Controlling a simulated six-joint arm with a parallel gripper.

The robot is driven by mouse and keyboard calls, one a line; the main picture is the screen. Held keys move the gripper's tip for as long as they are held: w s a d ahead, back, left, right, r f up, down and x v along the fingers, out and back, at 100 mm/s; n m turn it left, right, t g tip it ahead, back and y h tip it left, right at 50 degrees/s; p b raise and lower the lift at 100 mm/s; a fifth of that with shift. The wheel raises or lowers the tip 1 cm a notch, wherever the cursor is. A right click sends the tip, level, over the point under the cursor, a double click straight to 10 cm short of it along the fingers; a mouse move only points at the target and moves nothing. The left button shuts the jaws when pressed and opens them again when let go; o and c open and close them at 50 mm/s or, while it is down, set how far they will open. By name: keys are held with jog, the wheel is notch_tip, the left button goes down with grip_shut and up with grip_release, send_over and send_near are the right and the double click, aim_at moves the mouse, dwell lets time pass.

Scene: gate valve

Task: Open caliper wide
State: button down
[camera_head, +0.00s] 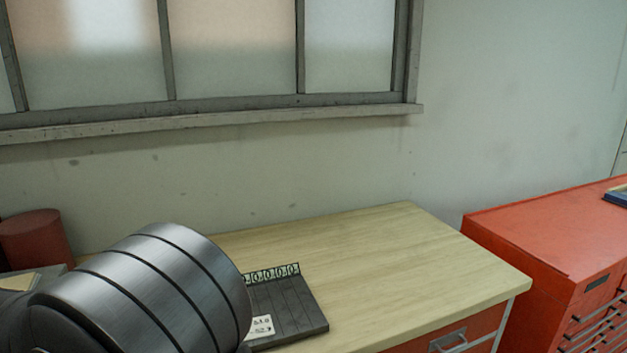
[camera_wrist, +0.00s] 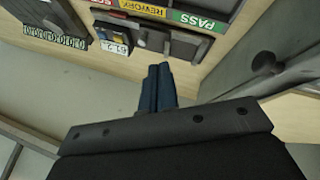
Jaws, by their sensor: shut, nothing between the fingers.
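My gripper (camera_wrist: 158,72) shows in the wrist view as two dark blue fingers pressed together, with nothing between them. Just beyond the fingertips is a long dark fixture (camera_wrist: 185,45) with a raised bar-like part on the wooden bench top. I cannot tell whether this is the caliper, and no caliper can be clearly made out in either view. In the head view my gripper is not visible.
A dark slab (camera_head: 292,312) with a row of ringed tags lies on the wooden bench (camera_head: 400,250). Green PASS (camera_wrist: 197,20) and yellow REWORK (camera_wrist: 142,10) labels show in the wrist view. A red cabinet (camera_head: 545,230) stands right. The bench's right half is clear.

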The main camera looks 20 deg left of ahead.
jog(key=c, duration=2.2)
grip_release()
jog(key=c, duration=1.4)
grip_release()
jog(key=w+d+r+n+g+y, duration=0.1)
jog(key=w+d+r+n+g, duration=0.1)
jog(key=w+d+r+g, duration=0.3)
jog(key=w+d+r+n+g+y, duration=0.1)
jog(key=w+r+n+g, duration=0.15)
jog(key=w, duration=0.35)
jog(key=shift+t, duration=0.35)
jog(key=x, duration=1.7)
jog(key=shift+w+a, duration=0.15)
jog(key=shift+a, duration=0.05)
grip_shut()
